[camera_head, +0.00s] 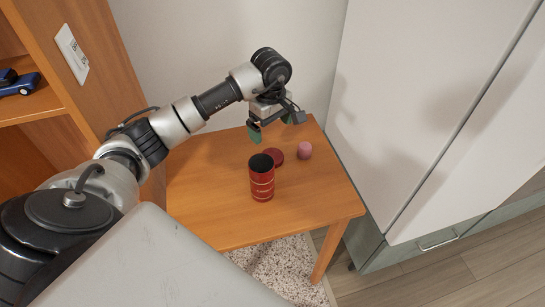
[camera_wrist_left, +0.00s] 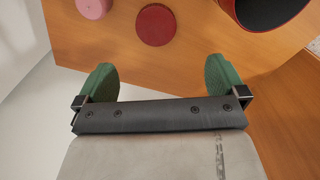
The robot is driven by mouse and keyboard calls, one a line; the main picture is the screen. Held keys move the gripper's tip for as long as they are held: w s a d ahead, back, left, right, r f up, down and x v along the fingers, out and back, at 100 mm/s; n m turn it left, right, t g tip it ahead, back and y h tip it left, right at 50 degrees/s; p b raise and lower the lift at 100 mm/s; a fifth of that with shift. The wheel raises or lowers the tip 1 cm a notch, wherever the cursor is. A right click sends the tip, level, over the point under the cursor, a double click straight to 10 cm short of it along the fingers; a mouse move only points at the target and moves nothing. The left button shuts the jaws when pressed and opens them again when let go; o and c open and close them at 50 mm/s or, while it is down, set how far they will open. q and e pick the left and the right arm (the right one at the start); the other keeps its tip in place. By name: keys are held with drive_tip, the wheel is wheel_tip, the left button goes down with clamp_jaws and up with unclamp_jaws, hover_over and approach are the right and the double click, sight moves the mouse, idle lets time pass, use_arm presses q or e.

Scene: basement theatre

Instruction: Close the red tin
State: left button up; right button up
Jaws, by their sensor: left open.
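The red tin (camera_head: 262,180) stands upright on the wooden table, with its dark open top showing. Its round red lid (camera_head: 276,154) lies flat on the table just behind it, to the right. In the left wrist view the lid (camera_wrist_left: 156,25) is at the top middle, and part of the tin (camera_wrist_left: 268,10) is at the top right, cut off by the frame. My left gripper (camera_head: 274,126) is open and empty above the back of the table, behind the lid. Its green fingertips (camera_wrist_left: 162,82) are spread apart and touch nothing. My right gripper is in neither view.
A small pink object (camera_head: 304,150) stands on the table right of the lid; it also shows in the left wrist view (camera_wrist_left: 93,7). The table (camera_head: 215,205) has free room at left and front. A wooden shelf (camera_head: 35,103) is at left, a white cabinet (camera_head: 420,110) at right.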

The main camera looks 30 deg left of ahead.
use_arm(q)
drive_tip(key=f, duration=0.1)
hover_over(273, 156)
drive_tip(key=shift+s+a+f, duration=0.1)
drive_tip(key=shift+a+f, duration=0.05)
drive_tip(key=shift+f, duration=1.3)
drive_tip(key=shift+a+f, duration=0.1)
drive_tip(key=shift+f, duration=1.3)
drive_tip(key=shift+d+f, duration=0.2)
drive_tip(key=shift+f, duration=2.4)
drive_tip(key=shift+c, duration=0.3)
drive_tip(key=c, duration=1)
